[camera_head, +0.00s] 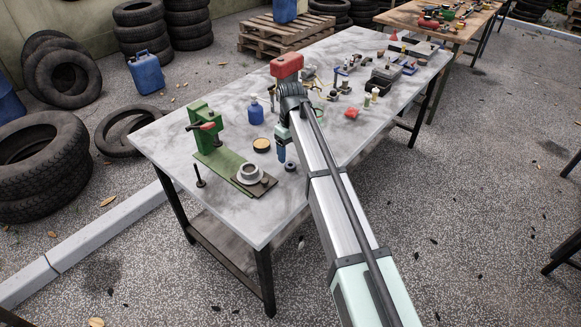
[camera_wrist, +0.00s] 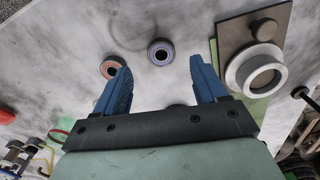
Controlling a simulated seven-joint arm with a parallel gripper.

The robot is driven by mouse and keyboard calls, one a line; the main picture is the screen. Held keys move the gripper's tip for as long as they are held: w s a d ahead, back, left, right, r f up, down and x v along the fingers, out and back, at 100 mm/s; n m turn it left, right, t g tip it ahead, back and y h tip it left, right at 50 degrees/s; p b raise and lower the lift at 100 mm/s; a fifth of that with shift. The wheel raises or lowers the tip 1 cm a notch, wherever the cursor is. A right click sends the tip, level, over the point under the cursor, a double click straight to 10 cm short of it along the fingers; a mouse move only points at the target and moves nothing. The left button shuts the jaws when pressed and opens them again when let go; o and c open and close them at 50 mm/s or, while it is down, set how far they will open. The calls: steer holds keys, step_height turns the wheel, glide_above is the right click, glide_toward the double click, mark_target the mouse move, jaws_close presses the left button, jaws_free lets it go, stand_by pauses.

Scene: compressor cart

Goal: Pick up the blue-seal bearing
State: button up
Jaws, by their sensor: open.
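The blue-seal bearing (camera_wrist: 160,51) lies flat on the marble-patterned table, a small dark ring with a bluish-purple band, in the wrist view. A similar bearing with a reddish-orange seal (camera_wrist: 112,67) lies to its left. My gripper (camera_wrist: 160,76) is open and empty, its two blue fingers pointing toward the table. The blue-seal bearing shows between and just beyond the fingertips, apart from them. In the head view my gripper (camera_head: 281,156) is above the table, beside a small dark ring (camera_head: 290,166) whose seal colour I cannot make out there.
A green press (camera_head: 202,128) stands left of my gripper, its base plate carrying a white ring (camera_head: 250,173). A blue bottle (camera_head: 255,111) and a round tin (camera_head: 261,145) stand close by. Several tools and parts crowd the table's far end. The near table edge is bare.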

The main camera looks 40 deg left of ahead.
mark_target(291, 165)
steer(key=shift+s+f, duration=0.1)
steer(key=shift+f, duration=2.5)
steer(key=shift+c, duration=0.3)
steer(key=c, duration=1.1)
steer(key=shift+c, duration=0.2)
step_height(291, 165, up, 10)
